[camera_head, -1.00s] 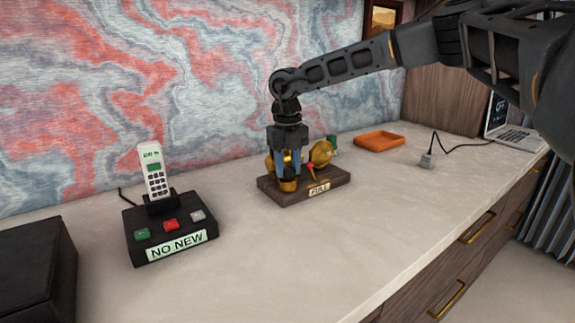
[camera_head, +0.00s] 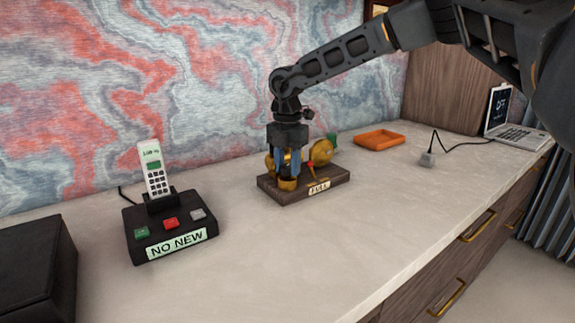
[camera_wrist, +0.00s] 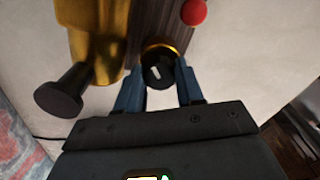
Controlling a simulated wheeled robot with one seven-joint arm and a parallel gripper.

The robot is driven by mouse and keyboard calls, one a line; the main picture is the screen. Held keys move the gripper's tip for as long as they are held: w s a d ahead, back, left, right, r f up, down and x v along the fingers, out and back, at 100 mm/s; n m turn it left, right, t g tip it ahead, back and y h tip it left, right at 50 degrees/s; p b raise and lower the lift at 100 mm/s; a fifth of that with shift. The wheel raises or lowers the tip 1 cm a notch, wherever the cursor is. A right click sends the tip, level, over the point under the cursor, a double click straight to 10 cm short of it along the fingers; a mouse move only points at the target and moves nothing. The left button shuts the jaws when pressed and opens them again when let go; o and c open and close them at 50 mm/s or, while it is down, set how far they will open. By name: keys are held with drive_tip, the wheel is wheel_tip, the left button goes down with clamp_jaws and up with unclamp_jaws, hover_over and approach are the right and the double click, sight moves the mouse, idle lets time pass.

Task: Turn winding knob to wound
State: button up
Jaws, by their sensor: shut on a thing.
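The winding knob (camera_wrist: 157,68) is a black-topped knob with a white mark and a brass rim, seen in the wrist view. It also shows low between my fingers in the head view as a brass piece (camera_head: 288,184). My gripper (camera_wrist: 158,88) points down and is shut on it, with a blue finger on each side. The knob sits on a dark wooden base (camera_head: 325,187) with brass parts (camera_head: 321,151) and a front label that is hard to read. A red ball (camera_wrist: 194,12) is beside the knob.
A black handle (camera_wrist: 60,97) stands close to my left finger in the wrist view. A phone on a button box (camera_head: 170,230) marked NO NEW is left. An orange tray (camera_head: 379,139), grey plug (camera_head: 427,159) and laptop (camera_head: 512,134) are right. The front counter is clear.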

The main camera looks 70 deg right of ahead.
drive_tip(key=shift+m, duration=1)
drive_tip(key=o, duration=1)
drive_tip(key=shift+o, duration=0.2)
